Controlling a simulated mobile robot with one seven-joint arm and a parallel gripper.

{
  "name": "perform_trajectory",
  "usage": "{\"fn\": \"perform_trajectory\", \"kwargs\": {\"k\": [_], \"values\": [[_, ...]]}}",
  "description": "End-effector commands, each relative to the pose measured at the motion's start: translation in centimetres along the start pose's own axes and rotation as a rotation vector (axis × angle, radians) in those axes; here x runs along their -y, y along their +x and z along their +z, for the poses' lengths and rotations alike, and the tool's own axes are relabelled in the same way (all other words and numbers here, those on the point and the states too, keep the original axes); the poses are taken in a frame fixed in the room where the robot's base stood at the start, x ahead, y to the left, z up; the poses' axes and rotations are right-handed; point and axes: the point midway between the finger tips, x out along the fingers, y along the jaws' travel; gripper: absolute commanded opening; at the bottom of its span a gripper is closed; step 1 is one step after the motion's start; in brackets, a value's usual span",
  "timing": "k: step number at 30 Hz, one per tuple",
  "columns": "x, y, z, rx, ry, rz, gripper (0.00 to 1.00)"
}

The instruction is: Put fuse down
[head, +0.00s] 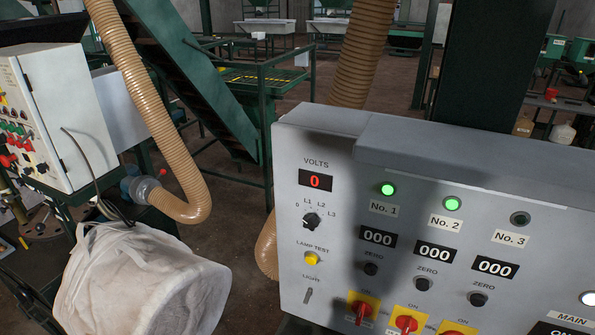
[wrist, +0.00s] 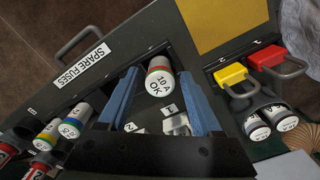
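In the wrist view, a fuse (wrist: 160,82) with a white end marked "10 A OK" and a red band stands between the two blue fingers of my gripper (wrist: 160,72). The fingers are spread, and a gap shows on each side of the fuse. The fuse appears to be on the dark panel labelled "SPARE FUSES" (wrist: 83,64); its lower end is hard to make out. Neither my gripper nor the fuse shows in the head view.
Several banded fuses (wrist: 68,128) sit at the panel's left. A yellow padlock (wrist: 231,75) and a red padlock (wrist: 267,57) hang beside more white-ended fuses (wrist: 256,128) at right. In the head view are a grey control panel (head: 345,190) and a white bulk bag (head: 140,280).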

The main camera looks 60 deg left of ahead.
Motion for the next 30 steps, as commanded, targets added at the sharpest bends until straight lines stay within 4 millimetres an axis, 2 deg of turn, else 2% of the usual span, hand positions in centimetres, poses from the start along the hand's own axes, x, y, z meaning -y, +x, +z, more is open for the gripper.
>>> {"fn": "perform_trajectory", "kwargs": {"k": [8,11,21,25,30], "values": [[0.1,-0.8,-0.1,-0.002,0.000,-0.001,0.66],[0.1,-2.1,-0.1,-0.003,0.000,-0.003,0.66],[0.1,-9.1,-0.1,-0.005,0.000,-0.004,0.66],[0.1,-11.0,-0.1,-0.003,0.000,-0.003,0.66],[0.0,-12.2,-0.1,-0.001,0.000,-0.001,0.66]]}}
